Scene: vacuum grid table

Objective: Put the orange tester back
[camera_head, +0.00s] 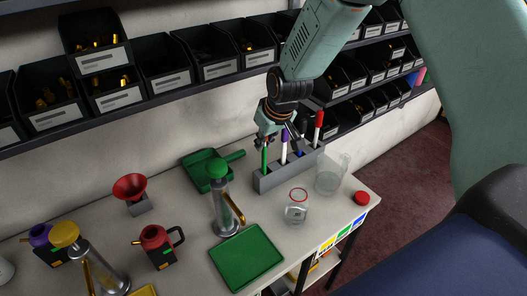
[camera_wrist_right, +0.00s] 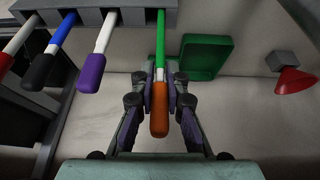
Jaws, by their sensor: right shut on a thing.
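My right gripper (camera_head: 272,118) is above the left end of the grey rack (camera_head: 275,182). In the wrist view its fingers (camera_wrist_right: 160,76) are shut on the orange tester (camera_wrist_right: 159,112), which has an orange handle and a green shaft. The shaft also shows in the head view (camera_head: 264,158), upright, its lower end at the rack's left end slot. I cannot tell how deep it sits. The wrist view shows the rack (camera_wrist_right: 192,14) at the top. My left gripper is not in view.
Testers with purple (camera_wrist_right: 91,73), black (camera_wrist_right: 40,72) and red (camera_head: 319,118) handles stand in the rack. A glass jar (camera_head: 296,212), a beaker (camera_head: 329,180) and a red lid (camera_head: 361,198) are near. A green dustpan (camera_head: 200,160) lies left. Bins (camera_head: 165,75) line the wall.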

